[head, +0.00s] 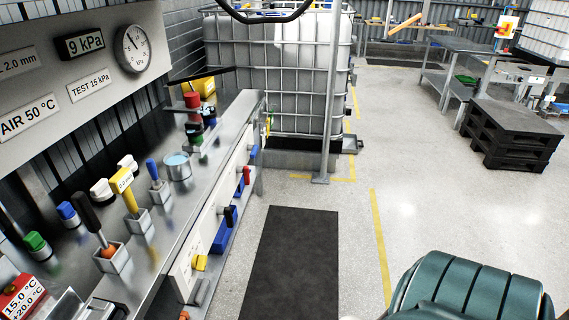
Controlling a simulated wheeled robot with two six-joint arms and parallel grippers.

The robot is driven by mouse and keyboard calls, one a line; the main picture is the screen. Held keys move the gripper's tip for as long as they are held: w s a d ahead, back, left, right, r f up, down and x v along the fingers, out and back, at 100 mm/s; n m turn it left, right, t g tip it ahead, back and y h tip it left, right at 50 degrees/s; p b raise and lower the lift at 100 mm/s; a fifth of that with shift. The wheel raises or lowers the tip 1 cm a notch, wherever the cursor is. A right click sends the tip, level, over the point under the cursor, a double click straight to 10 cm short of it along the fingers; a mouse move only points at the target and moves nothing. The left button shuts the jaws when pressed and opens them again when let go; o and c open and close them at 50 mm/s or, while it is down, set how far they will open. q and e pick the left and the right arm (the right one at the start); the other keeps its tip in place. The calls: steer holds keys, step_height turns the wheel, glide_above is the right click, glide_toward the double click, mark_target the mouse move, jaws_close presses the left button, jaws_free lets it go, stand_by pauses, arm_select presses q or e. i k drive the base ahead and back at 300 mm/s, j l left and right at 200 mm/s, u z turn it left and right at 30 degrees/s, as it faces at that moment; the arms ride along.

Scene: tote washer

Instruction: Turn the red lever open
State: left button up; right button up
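A small red lever (246,175) sticks out from the pale front panel (228,190) of the metal bench on the left. It sits between a blue lever (254,151) farther along the panel and a dark blue handle (231,215) closer to me. A yellow handle (201,262) is nearest on the same panel. The red lever is small here, and I cannot tell how far it is turned. Neither of my grippers is in view, and nothing is seen touching the lever.
Tools stand in holders on the steel bench top (192,190), with a red-topped fitting (192,101) at its far end. A dark mat (290,265) lies on the floor beside the bench. A caged white tank (275,70) stands behind. Black pallets (515,135) stand right; the middle floor is clear.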

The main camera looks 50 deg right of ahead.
mark_target(245, 170)
steer(key=z, duration=1.25)
steer(key=i+l, duration=0.25)
steer(key=l, duration=0.15)
steer(key=j+u, duration=0.05)
